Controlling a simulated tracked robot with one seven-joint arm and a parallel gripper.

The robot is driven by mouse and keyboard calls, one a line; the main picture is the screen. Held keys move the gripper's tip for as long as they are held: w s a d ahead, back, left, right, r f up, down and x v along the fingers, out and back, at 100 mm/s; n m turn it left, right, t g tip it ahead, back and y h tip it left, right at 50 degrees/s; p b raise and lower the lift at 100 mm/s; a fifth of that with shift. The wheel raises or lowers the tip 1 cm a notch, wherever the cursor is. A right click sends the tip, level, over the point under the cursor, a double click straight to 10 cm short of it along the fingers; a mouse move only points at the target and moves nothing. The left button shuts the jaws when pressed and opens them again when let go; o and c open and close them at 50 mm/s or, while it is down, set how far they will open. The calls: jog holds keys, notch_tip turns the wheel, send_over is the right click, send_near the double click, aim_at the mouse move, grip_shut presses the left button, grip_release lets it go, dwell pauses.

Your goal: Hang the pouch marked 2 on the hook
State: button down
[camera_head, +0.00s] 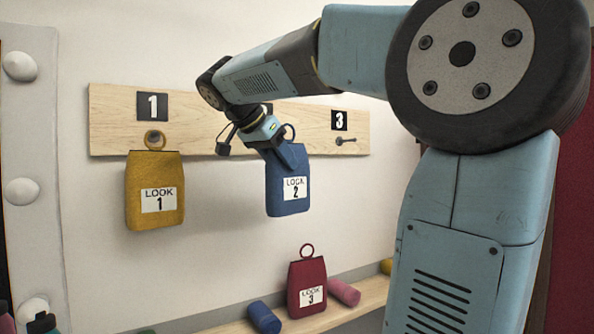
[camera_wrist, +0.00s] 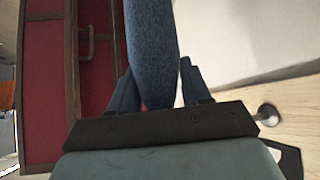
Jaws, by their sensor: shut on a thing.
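The blue pouch (camera_head: 289,205) labelled LOOK 2 is upright in front of the wooden hook board (camera_head: 225,141). My gripper (camera_head: 287,155) is shut on its upper part. The pouch's ring (camera_head: 290,131) stands above the gripper, close to the board. In the wrist view, the blue pouch (camera_wrist: 151,45) is between the two fingers of my gripper (camera_wrist: 157,85).
A yellow pouch (camera_head: 154,217) labelled 1 hangs at the board's left. Hook 3 (camera_head: 346,140) is bare at the right. A red pouch (camera_head: 307,272) labelled 3 stands on the shelf (camera_head: 352,309) below, between blue and pink rolls (camera_head: 264,318).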

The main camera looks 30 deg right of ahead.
jog(key=shift+s+a+r, duration=0.1)
jog(key=shift+a+r, duration=0.1)
jog(key=shift+a, duration=0.1)
jog(key=shift+w+d+f, duration=0.15)
jog(key=shift+w, duration=0.95)
jog(key=w+f, duration=0.1)
jog(key=w, duration=0.6)
jog(key=shift+w+f, duration=0.2)
jog(key=shift+w, duration=0.05)
dwell(0.6)
jog(key=shift+c, duration=2.2)
grip_release()
